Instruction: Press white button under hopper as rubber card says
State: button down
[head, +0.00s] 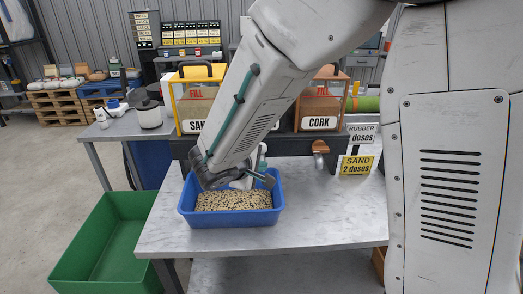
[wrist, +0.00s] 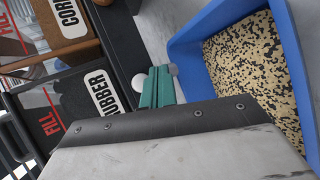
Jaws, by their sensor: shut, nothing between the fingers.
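My gripper (wrist: 157,88) has its green fingers shut and empty in the wrist view. The white button (wrist: 138,83) shows just left of the fingertips, close to them; I cannot tell whether they touch. The black rubber hopper (wrist: 62,112) has a white RUBBER label. The white rubber card (head: 361,128) stands at the right, partly behind the yellow sand card (head: 357,165). It reads RUBBER and doses; its number is unclear. A blue tray (head: 232,219) holds tan and black granules.
The sand hopper (head: 196,110) and the cork hopper (head: 319,108) stand either side of my arm. A green bin (head: 105,245) sits on the floor at left. The table (head: 330,215) is clear right of the tray.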

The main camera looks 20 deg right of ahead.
aim_at(264, 153)
jog(key=shift+w+d, duration=0.25)
jog(key=shift+w, duration=0.55)
jog(key=shift+w+d, duration=0.3)
jog(key=shift+w, duration=0.5)
jog(key=shift+w+d, duration=0.25)
jog(key=shift+w, duration=0.55)
jog(key=shift+w, duration=0.1)
jog(key=shift+w+d, duration=0.1)
jog(key=shift+w, duration=0.2)
jog(key=shift+w+d, duration=0.15)
jog(key=shift+w, duration=0.4)
dwell(0.8)
jog(key=shift+s, duration=0.15)
dwell(0.5)
jog(key=shift+s+a, duration=0.3)
jog(key=shift+s, duration=0.5)
jog(key=s, duration=0.1)
jog(key=s+a, duration=0.1)
jog(key=s, duration=0.2)
jog(key=shift+s+a, duration=0.25)
jog(key=shift+s, duration=0.15)
